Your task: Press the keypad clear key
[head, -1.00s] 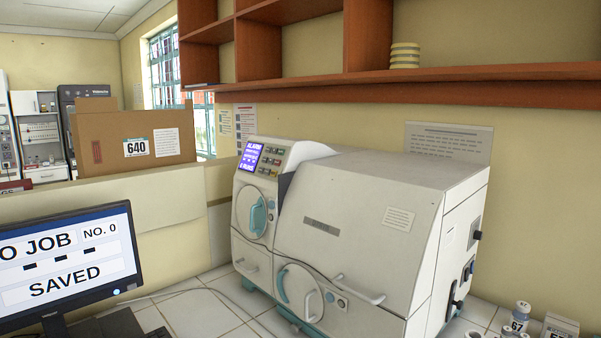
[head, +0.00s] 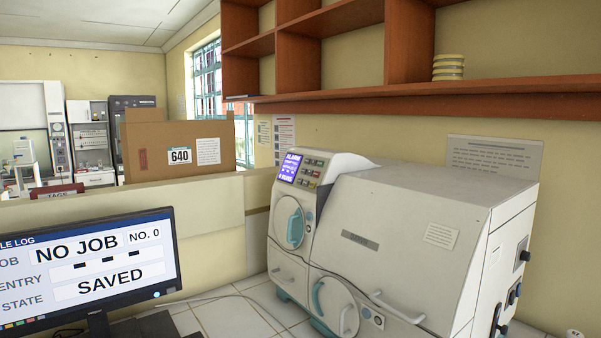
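The white incubator (head: 400,240) stands on the tiled bench in the middle and right of the head view. Its keypad (head: 313,168) is on the upper left front panel, beside a lit purple display (head: 290,168) whose top line reads ALARM. The keys are too small to tell which one is the clear key. Two round doors with teal handles, one at upper left (head: 290,222) and one lower (head: 335,305), look shut. Neither of my grippers is in view.
A monitor (head: 90,270) at lower left reads NO JOB, NO. 0, SAVED. A cardboard box (head: 178,148) marked 640 stands behind a low partition (head: 190,210). A wooden shelf (head: 400,103) hangs above the incubator. Bare tiles (head: 228,318) lie between monitor and incubator.

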